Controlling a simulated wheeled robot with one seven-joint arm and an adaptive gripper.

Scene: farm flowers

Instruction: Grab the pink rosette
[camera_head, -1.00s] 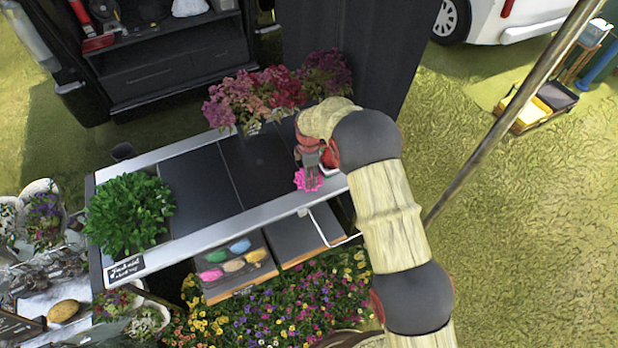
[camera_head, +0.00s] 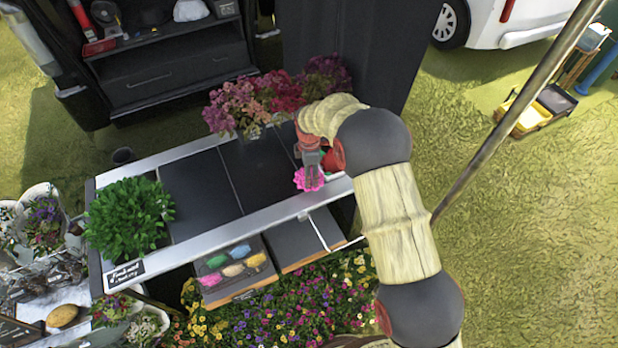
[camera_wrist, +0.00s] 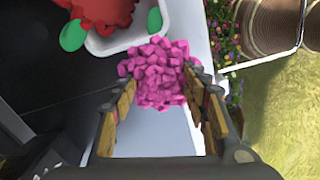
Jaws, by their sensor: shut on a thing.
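The pink rosette (camera_head: 308,180) is at the right end of the display table, near its front edge. In the wrist view the rosette (camera_wrist: 158,72) is a bright pink cluster of small blocks between my fingertips. My gripper (camera_head: 310,168) points down at it in the head view. In the wrist view the two fingers of my gripper (camera_wrist: 160,92) are shut on the rosette, one at each side. Whether the rosette still touches the table is hard to tell.
A white tray (camera_wrist: 120,42) with a red flower (camera_wrist: 98,12) and green leaves lies close beside the rosette. Potted flowers (camera_head: 270,98) stand at the table's back edge. A green herb bush (camera_head: 128,215) is at the left. Dark panels (camera_head: 200,185) in between are bare.

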